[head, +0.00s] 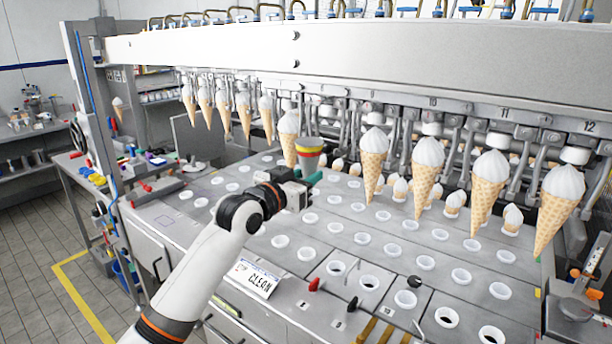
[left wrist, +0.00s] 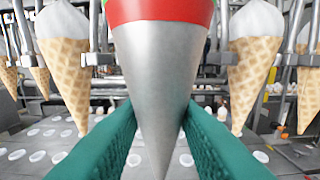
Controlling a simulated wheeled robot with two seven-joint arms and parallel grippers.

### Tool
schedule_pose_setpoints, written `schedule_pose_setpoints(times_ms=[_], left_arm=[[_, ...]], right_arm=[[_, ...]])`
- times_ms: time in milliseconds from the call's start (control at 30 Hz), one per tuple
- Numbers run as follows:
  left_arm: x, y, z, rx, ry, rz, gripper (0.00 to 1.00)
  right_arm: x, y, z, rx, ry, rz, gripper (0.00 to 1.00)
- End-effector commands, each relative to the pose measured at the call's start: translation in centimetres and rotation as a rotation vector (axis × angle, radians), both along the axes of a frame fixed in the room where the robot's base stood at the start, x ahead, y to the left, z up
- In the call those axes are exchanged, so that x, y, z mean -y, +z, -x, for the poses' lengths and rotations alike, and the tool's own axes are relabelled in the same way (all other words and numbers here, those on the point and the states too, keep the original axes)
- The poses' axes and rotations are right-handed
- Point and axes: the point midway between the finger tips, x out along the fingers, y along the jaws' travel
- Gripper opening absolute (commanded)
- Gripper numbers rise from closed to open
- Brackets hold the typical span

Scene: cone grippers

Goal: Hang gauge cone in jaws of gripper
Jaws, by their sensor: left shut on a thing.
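The gauge cone (head: 309,150) has red, yellowish and green bands near its top in the head view. In the left wrist view its grey metal body (left wrist: 162,75) points down, upright, below a red band. My left gripper (head: 308,181) is shut on it; its green fingers (left wrist: 160,118) lie either side of the lower metal part. The cone is in front of the machine's row of hanging jaws (head: 338,118), at a gap between hanging ice cream cones. Whether it touches any jaw is hidden. My right gripper is not in view.
Wafer cones with white tops hang close on both sides, one left (left wrist: 68,75) and one right (left wrist: 252,75). Below is a metal deck (head: 340,215) with rows of white-rimmed holes. A "CLEAN" sign (head: 252,278) is at the front. A long beam (head: 330,50) runs overhead.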

Motion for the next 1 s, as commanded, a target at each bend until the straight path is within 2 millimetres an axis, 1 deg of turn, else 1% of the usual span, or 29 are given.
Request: schedule_pose_setpoints(times_ms=[267, 1000], left_arm=[[0.1, 0.0, -0.1, 0.000, 0.000, 0.000, 0.12], [1.6, -0.1, -2.2, 0.000, 0.000, 0.000, 0.12]], right_arm=[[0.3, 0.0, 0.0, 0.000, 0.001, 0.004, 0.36], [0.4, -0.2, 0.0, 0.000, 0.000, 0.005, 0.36]])
